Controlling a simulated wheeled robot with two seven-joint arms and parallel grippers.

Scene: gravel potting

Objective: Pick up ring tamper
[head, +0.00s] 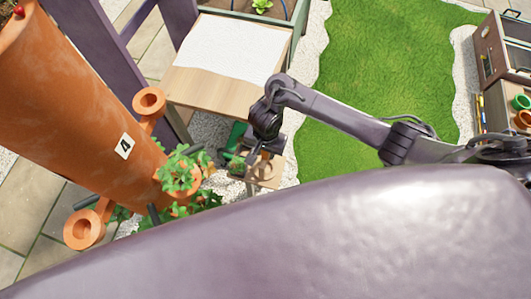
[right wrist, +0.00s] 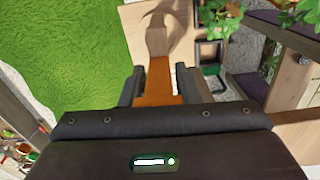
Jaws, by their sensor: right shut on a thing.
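The ring tamper (right wrist: 158,76) shows in the right wrist view as a tan wooden piece with an orange-brown handle. My right gripper (right wrist: 159,88) is shut on the handle, with one dark finger on each side. The tamper's wooden end points away from the gripper, over a light wooden surface. In the head view my right gripper (head: 254,160) reaches down over a small wooden stand beside the tall orange planter; the tamper is hard to make out there. My left gripper is not in view.
A tall orange planter (head: 85,85) with side cups and leafy plants stands close left of my right gripper. A wooden board with a white sheet (head: 228,48) lies behind it. Green turf (head: 385,65) is open at the right. A shelf unit (head: 505,50) stands far right.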

